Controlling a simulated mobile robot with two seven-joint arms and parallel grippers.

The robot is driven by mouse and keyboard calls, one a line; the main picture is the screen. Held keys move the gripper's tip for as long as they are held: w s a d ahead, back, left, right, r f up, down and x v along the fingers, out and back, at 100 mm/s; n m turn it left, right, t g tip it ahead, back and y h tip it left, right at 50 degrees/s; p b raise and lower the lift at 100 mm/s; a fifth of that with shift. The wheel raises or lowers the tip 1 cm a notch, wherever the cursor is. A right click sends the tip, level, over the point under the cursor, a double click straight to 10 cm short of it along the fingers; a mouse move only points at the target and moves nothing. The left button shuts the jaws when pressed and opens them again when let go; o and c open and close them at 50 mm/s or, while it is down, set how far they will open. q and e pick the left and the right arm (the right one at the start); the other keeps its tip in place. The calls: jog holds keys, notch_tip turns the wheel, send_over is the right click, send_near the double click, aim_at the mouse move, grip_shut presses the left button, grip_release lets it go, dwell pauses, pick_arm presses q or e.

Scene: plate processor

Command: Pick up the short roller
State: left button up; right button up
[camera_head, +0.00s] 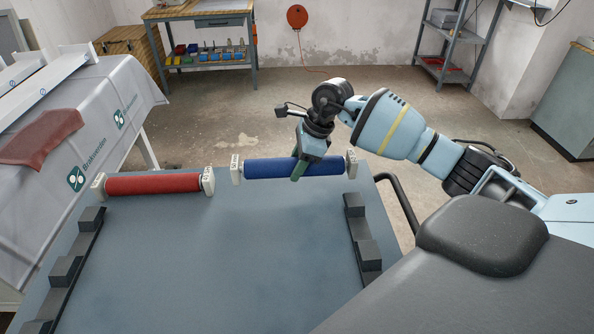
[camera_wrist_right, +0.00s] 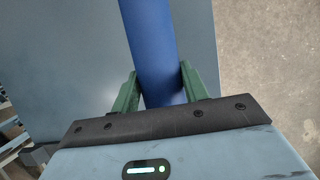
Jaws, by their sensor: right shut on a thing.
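A blue roller (camera_head: 265,168) with white end blocks lies crosswise at the far right edge of the grey table. My right gripper (camera_head: 298,170) comes down on it right of its middle. In the right wrist view the green fingers of my right gripper (camera_wrist_right: 160,85) stand on both sides of the blue roller (camera_wrist_right: 151,40), shut on it. I cannot tell whether the roller is raised off the table. A red roller (camera_head: 150,184) with white end blocks lies to its left, apart from it. The two look close in length. My left gripper is out of view.
The grey table (camera_head: 230,260) is bare in the middle. Dark notched racks stand along its left (camera_head: 75,260) and right (camera_head: 362,238) sides. A cloth-covered machine (camera_head: 110,90) with a red cloth (camera_head: 40,138) stands at the left. A workbench (camera_head: 205,20) stands at the back.

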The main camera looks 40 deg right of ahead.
jog(key=s+a, duration=0.3)
jog(key=a, duration=0.1)
jog(key=s+a, duration=0.3)
jog(key=s+a+r, duration=0.1)
jog(key=s+a, duration=0.3)
jog(key=shift+a+r+b, duration=0.1)
jog(key=shift+a+b, duration=0.2)
